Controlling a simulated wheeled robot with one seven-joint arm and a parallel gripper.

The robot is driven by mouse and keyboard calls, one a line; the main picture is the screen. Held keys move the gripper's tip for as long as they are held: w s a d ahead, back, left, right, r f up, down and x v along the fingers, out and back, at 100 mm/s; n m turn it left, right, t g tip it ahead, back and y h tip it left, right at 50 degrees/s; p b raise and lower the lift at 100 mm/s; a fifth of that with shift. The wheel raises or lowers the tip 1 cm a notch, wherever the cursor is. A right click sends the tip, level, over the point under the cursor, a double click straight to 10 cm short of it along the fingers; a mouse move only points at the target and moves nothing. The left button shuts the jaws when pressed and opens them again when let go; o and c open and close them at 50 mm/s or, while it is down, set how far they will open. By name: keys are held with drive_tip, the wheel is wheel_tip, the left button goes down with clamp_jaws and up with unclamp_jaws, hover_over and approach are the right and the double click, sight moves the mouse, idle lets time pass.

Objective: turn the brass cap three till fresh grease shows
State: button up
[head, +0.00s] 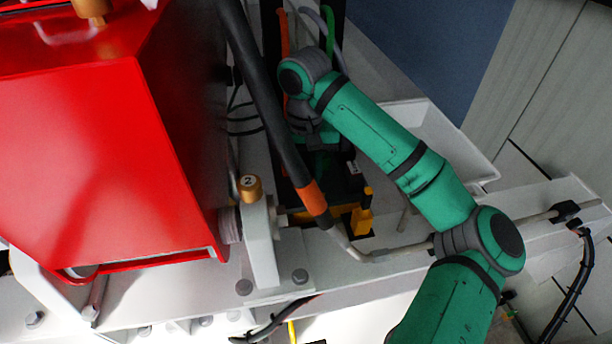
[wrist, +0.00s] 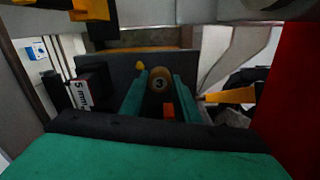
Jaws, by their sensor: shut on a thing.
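The brass cap three (wrist: 159,84), a round cap with a "3" on its dark face, sits between the two green fingers of my gripper (wrist: 160,88) in the wrist view. My gripper is shut on it. A small yellow blob (wrist: 140,65) shows just left of the cap, by the left fingertip; I cannot tell whether it is grease. In the head view my green arm reaches from the lower right to the upper middle and bends down there. The fingertips and cap three cannot be made out in that view.
Brass cap two (head: 250,187) stands on a white bracket left of the dark hose (head: 268,95). A big red housing (head: 100,150) fills the left. A white tray (head: 440,130) lies behind my arm. A yellow-orange part (wrist: 230,96) is close right of my fingers.

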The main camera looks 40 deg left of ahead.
drive_tip(key=shift+w+r+m, duration=0.1)
drive_tip(key=shift+m, duration=0.8)
drive_tip(key=o, duration=1)
drive_tip(key=shift+o, duration=0.2)
wheel_tip(320, 180, up, 11)
drive_tip(key=shift+a, duration=0.1)
